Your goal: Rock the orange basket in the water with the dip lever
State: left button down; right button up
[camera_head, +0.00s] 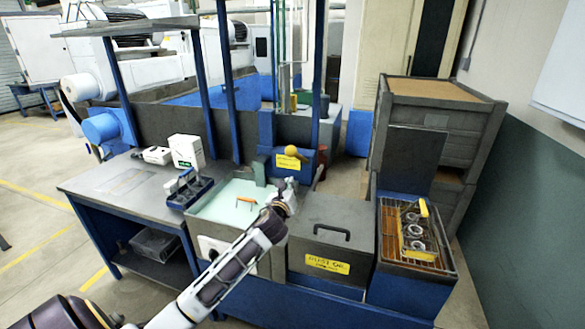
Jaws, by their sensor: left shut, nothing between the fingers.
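A tank (222,213) of pale green water stands at the middle of the bench. An orange handle (246,200) shows at the water; I cannot make out a basket below it. A lever with an orange-yellow ball knob (291,151) stands behind the tank, above a yellow label; it may be the dip lever. My left gripper (289,187) is shut and empty, at the tank's right rim, below and in front of the knob and apart from it. My right gripper is not in view.
A lidded dark box (330,228) with a black handle stands right of the tank. Further right is a wire basket (388,232) holding several metal rings. Left are a blue tool rack (189,192) and a white box (187,151). Blue posts (228,85) rise behind the tank.

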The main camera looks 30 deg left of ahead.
pick_arm(q)
jog(key=w+a+r+p, duration=0.2)
jog(key=w+a+r, duration=0.1)
jog(key=w, duration=0.4)
jog(key=shift+w+a, duration=0.3)
jog(key=shift+a, duration=0.05)
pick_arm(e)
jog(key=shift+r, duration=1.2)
pick_arm(q)
jog(key=shift+w+r, duration=0.1)
jog(key=shift+r, duration=0.05)
